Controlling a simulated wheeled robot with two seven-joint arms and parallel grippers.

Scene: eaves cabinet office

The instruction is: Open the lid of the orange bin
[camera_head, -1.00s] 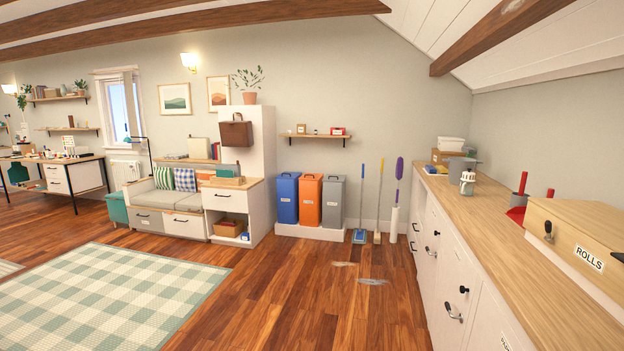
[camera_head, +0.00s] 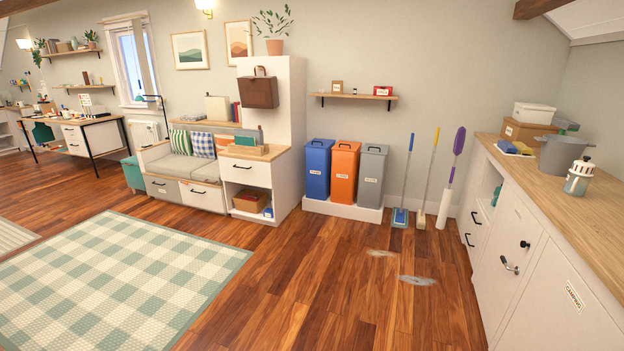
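The orange bin (camera_head: 344,173) stands against the back wall between a blue bin (camera_head: 317,169) and a grey bin (camera_head: 372,177). All three are upright on a low white plinth (camera_head: 342,209). The orange bin's lid (camera_head: 347,146) looks closed, and a small white label is on its front. Neither of my grippers shows in the head view.
A white cabinet unit (camera_head: 275,205) stands left of the bins. A mop, a broom and a purple duster (camera_head: 458,141) lean at the right. A long counter (camera_head: 545,178) runs along the right side. Two greyish patches (camera_head: 417,280) lie on the open wood floor before the bins.

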